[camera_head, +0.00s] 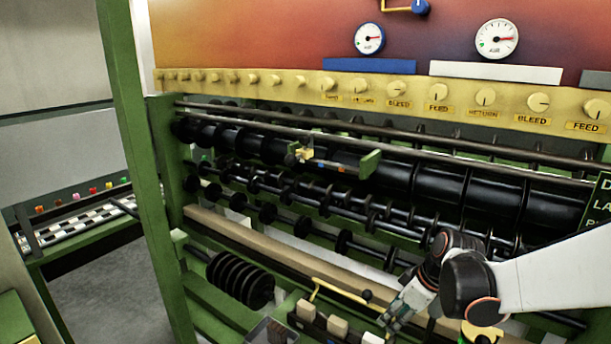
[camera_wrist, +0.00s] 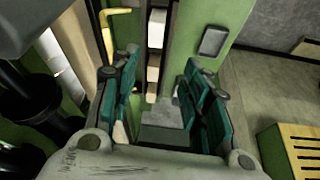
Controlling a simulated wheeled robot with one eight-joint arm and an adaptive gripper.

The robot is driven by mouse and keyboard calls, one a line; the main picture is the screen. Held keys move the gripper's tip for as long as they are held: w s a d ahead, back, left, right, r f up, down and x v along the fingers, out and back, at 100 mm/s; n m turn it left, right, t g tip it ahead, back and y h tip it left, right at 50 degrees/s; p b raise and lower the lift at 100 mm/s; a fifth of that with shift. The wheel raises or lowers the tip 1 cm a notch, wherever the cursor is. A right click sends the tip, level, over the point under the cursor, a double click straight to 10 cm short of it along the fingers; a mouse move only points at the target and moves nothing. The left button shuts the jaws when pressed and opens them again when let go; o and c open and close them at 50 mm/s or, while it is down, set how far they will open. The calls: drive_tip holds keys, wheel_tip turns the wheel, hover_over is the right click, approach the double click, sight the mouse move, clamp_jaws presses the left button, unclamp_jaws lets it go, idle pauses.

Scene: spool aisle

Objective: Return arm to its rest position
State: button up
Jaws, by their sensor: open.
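My gripper (camera_head: 392,318) is at the lower right of the head view, low in front of the machine, beside the yellow handle bar. Part of it is hidden by my dark wrist joint and white arm link. In the wrist view my gripper (camera_wrist: 160,100) shows two teal-padded fingers spread well apart. Nothing is held between them. Beyond the fingers are pale blocks (camera_wrist: 157,35) and a grey surface, which I cannot identify for sure.
The green machine frame (camera_head: 135,150) and black rollers (camera_head: 400,180) fill the head view's middle. A yellow handle (camera_head: 340,290), pale blocks (camera_head: 337,325) and black discs (camera_head: 240,280) lie near the arm. A slatted yellow box (camera_wrist: 295,150) is at the wrist view's lower right, on open grey floor (camera_wrist: 270,85).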

drive_tip(key=s+a+r+m+t+h, duration=0.1)
drive_tip(key=s+r+m, duration=0.3)
drive_tip(key=s, duration=0.5)
drive_tip(key=s+a+r+m+t+h, duration=0.2)
drive_tip(key=s+r+m, duration=0.3)
drive_tip(key=s+r, duration=0.3)
drive_tip(key=shift+s+t, duration=0.5)
drive_tip(key=shift+s, duration=0.3)
drive_tip(key=shift+r, duration=0.1)
